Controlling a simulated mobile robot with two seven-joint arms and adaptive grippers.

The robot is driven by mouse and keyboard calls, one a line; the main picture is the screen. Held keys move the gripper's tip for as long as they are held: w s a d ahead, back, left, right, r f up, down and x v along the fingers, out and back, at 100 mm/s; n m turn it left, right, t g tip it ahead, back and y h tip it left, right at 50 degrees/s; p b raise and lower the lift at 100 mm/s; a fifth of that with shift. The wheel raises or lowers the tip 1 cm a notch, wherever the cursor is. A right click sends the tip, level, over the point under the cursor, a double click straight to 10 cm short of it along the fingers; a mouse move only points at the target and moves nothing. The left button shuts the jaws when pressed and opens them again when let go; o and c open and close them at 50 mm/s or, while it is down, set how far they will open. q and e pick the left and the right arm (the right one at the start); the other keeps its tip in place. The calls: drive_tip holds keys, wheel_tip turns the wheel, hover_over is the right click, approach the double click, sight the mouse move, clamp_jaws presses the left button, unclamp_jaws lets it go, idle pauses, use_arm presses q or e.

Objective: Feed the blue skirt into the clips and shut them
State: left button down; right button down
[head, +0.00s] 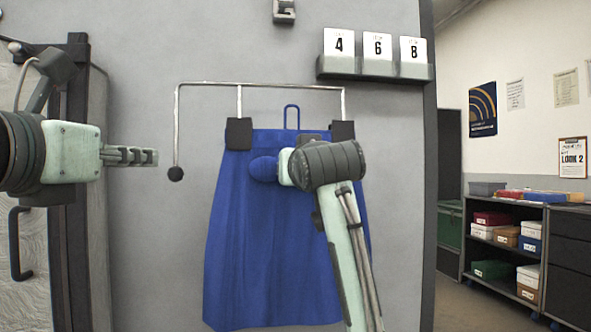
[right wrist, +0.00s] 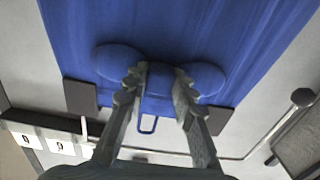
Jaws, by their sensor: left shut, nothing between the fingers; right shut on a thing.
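The blue skirt (head: 245,245) hangs flat before a grey panel, a blue loop (head: 292,116) standing above its waistband. Two dark clips on a metal rail, the left clip (head: 238,133) and right clip (head: 343,130), overlap its top corners. I cannot tell whether the clip jaws are shut. My left gripper (head: 143,157) is shut and empty, left of the rail and apart from the skirt. My right arm covers the skirt's upper right in the head view, hiding its fingers. In the right wrist view my right gripper (right wrist: 159,88) is shut on the skirt, whose cloth bulges either side.
A rod with a dark ball knob (head: 176,174) hangs from the rail's left end, just right of my left gripper. A number holder (head: 375,68) sits above right. A door with a dark handle (head: 19,243) is at left; shelves with boxes (head: 500,235) stand far right.

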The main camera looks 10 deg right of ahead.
idle(0.4)
drive_tip(key=c, duration=1.2)
unclamp_jaws()
